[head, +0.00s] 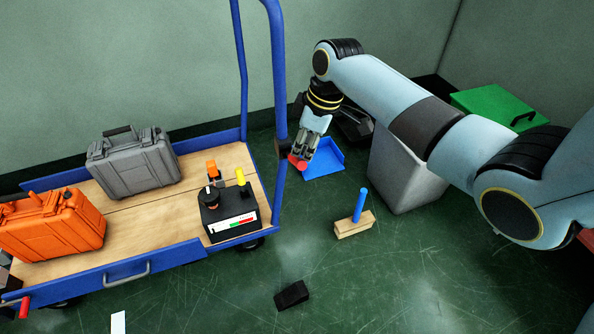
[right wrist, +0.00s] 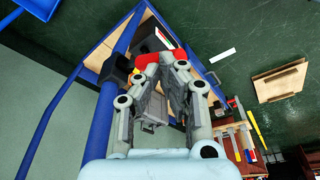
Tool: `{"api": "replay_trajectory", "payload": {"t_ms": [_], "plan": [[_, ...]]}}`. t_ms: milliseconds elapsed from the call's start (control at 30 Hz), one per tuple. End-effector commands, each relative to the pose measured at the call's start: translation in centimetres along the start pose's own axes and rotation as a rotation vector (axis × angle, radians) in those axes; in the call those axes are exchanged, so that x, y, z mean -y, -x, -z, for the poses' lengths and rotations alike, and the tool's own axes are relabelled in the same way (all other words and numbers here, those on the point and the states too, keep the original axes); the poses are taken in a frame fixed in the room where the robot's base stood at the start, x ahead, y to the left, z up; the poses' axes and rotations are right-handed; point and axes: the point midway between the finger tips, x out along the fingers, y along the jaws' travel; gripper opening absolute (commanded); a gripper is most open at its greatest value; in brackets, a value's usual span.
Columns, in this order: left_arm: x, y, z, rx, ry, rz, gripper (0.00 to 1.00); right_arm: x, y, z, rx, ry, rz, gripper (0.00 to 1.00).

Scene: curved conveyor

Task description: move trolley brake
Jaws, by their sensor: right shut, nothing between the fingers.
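The blue trolley (head: 170,258) with a wooden deck stands at the left, its tall blue handle frame (head: 279,70) at its right end. A small red lever (head: 24,307) shows at its front left corner. A black fitting (head: 281,147) sits on the handle post and also shows in the right wrist view (right wrist: 115,70). My right gripper (head: 298,161) is shut and empty just right of this post. My left gripper is out of view.
The trolley carries a grey case (head: 133,165), an orange case (head: 52,226) and a black control box (head: 228,215). A blue dustpan (head: 322,160), a wooden brush (head: 354,224), a black wedge (head: 291,295) and a grey bin (head: 405,170) stand on the floor. The front floor is mostly clear.

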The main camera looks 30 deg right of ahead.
Motion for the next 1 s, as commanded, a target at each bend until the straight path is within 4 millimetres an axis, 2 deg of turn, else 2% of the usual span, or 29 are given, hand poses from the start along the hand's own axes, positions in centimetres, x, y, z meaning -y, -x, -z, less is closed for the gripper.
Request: {"api": "replay_trajectory", "payload": {"t_ms": [33,167,667,1000], "plan": [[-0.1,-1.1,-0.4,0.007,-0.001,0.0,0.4,0.0,-1.1,-0.1,0.001,0.0,0.001,0.0],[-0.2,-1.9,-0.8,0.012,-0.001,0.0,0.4,0.0,-1.8,0.0,-0.001,0.0,-0.001,0.0],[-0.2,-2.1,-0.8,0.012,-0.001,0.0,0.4,0.0,-2.0,0.0,-0.001,0.0,-0.001,0.0],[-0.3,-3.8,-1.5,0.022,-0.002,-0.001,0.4,0.0,-5.7,-1.0,0.001,0.0,0.001,0.0]]}}
